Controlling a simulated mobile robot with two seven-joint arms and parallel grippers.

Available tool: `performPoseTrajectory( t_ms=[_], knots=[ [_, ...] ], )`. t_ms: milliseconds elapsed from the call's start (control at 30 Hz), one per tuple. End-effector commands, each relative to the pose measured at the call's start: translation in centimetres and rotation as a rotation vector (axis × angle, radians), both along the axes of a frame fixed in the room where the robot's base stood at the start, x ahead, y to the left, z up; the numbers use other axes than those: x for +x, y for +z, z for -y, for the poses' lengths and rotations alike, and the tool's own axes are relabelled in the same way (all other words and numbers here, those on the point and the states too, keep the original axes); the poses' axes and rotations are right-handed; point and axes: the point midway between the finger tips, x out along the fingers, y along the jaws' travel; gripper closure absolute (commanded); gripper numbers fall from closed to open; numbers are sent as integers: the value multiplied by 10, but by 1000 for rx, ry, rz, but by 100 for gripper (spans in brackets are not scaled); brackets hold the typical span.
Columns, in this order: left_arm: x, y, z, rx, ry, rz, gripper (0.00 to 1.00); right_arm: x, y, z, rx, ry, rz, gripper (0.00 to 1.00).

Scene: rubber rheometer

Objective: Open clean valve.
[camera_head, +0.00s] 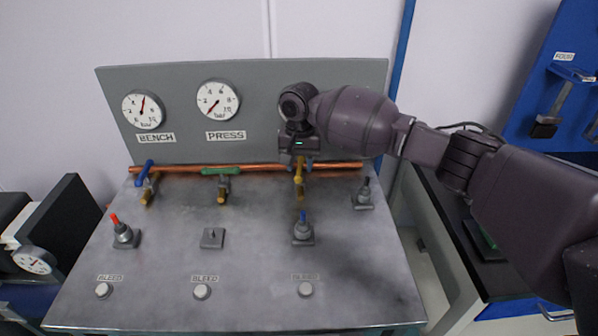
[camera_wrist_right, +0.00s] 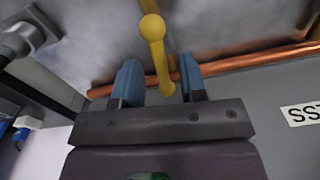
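A yellow valve handle (camera_head: 299,172) sits on the copper pipe (camera_head: 250,168) at the back of the panel, below my right gripper (camera_head: 298,150). In the right wrist view the yellow handle (camera_wrist_right: 157,52) stands between the two blue fingers of my right gripper (camera_wrist_right: 159,78), with a gap on each side. The fingers are apart and grip nothing. A green handle (camera_head: 222,171) lies along the pipe, and a blue handle (camera_head: 144,172) is angled at the left. I see no label reading clean; my right arm covers part of the backboard. My left gripper is out of view.
The backboard carries the BENCH gauge (camera_head: 143,110) and PRESS gauge (camera_head: 218,99). Red-tipped (camera_head: 122,233), blue-tipped (camera_head: 303,228) and black-tipped (camera_head: 365,193) switches stand on the metal deck. White bleed buttons (camera_head: 202,292) line its front. The deck's front right is clear.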

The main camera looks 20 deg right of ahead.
Motion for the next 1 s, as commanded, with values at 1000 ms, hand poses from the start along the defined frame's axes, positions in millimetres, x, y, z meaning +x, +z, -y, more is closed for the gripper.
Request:
performPoseTrajectory(
  t_ms=[1000],
  knots=[
    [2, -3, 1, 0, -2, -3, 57, 0, -25, 0, 0, 1, 1, 100]
  ],
)
